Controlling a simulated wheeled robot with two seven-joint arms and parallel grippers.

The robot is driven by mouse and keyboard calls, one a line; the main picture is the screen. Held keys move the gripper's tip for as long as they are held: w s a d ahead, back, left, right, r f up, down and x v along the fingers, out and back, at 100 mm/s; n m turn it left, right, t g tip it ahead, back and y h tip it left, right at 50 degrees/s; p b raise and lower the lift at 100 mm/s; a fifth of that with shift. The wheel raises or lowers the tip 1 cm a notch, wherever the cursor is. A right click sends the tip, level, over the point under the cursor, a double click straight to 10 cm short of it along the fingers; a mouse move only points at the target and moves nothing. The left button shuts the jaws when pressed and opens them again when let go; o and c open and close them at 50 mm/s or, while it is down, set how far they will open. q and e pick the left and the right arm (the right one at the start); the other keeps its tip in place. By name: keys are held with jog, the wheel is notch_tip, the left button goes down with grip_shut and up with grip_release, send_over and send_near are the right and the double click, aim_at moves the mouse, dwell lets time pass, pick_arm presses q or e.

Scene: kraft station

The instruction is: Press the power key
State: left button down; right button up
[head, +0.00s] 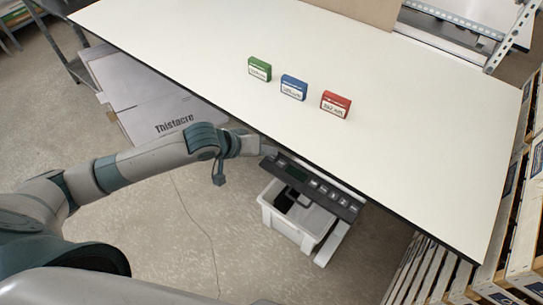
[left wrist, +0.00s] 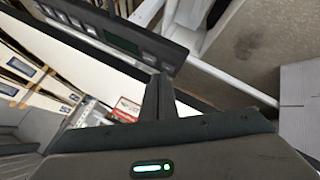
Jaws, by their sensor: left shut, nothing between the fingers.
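A dark control panel (head: 325,196) hangs at the near edge of the white table, with a dark green display (head: 297,173) and a row of small keys to its right. A single key (head: 281,163) sits at the panel's left end, by my arm. The labels are too small to read, so I cannot tell which is the power key. My left gripper (head: 264,150) is near that left end. In the left wrist view the shut, empty fingers (left wrist: 159,80) appear close to the panel (left wrist: 172,55); I cannot tell whether they touch it. My right gripper is out of view.
Green (head: 259,69), blue (head: 293,87) and red (head: 335,104) boxes stand on the white table (head: 420,150). A light bin (head: 297,232) is below the panel. Large cartons (head: 150,100) stand left under the table. Wooden crates (head: 515,210) line the right side.

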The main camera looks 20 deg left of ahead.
aim_at(268, 160)
pick_arm(q)
jog(key=shift+f, duration=0.35)
dwell(0.4)
jog(key=shift+r+p, duration=0.85)
jog(key=shift+p, duration=0.35)
notch_tip(268, 160, up, 2)
jog(key=p, duration=0.3)
jog(key=shift+r, duration=0.25)
notch_tip(268, 160, up, 2)
jog(key=shift+p, duration=0.75)
jog(key=shift+r, duration=0.75)
